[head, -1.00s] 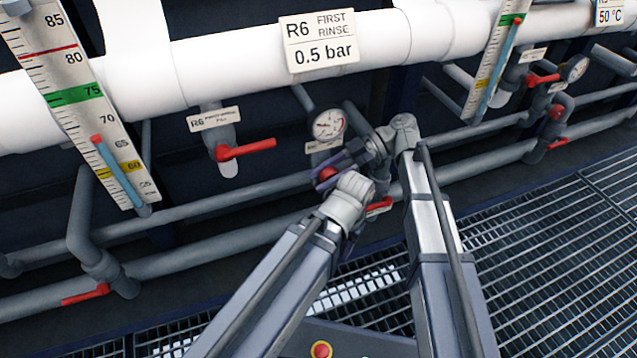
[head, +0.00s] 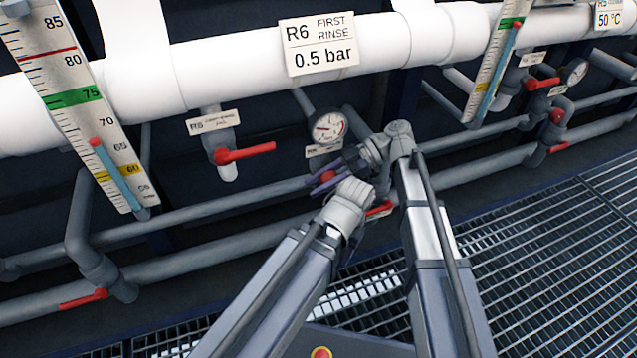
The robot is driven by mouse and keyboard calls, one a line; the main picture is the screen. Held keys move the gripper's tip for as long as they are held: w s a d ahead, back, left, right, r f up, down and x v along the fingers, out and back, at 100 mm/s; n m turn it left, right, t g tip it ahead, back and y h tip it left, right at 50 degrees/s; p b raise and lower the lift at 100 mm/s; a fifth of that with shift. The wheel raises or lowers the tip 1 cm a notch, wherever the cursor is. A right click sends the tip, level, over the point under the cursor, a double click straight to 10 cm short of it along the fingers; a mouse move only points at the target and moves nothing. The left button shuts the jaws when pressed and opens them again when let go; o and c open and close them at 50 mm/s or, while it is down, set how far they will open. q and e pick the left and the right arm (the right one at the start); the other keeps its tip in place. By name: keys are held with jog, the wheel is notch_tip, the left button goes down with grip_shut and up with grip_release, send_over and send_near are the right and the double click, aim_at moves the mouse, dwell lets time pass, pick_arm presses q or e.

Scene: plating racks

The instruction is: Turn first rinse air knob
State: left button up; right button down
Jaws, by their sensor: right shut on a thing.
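The red air knob (head: 327,176) sits on the pipework below the round pressure gauge (head: 328,127), under the sign R6 FIRST RINSE 0.5 bar (head: 318,45). Only a small part of the knob shows. My right gripper (head: 323,183) reaches in from the right with its purple fingers shut on the knob. My left arm comes up from the bottom and its wrist ends just below and right of the knob. My left gripper's fingers do not show.
A red-handled valve (head: 244,154) is left of the gauge, and another red handle (head: 379,209) sits just right of my left wrist. Grey pipes (head: 210,245) run along the wall. Scale gauges stand left and right. Metal grating (head: 530,250) covers the floor at right.

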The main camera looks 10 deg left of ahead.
jog(key=t+h+p, duration=0.1)
jog(key=h+p, duration=0.1)
jog(key=p, duration=0.3)
jog(key=shift+f+t+h+p, duration=0.4)
jog(key=shift+f+t+h, duration=0.15)
jog(key=shift+h, duration=0.25)
jog(key=c, duration=0.8)
grip_release()
jog(key=shift+c, duration=0.2)
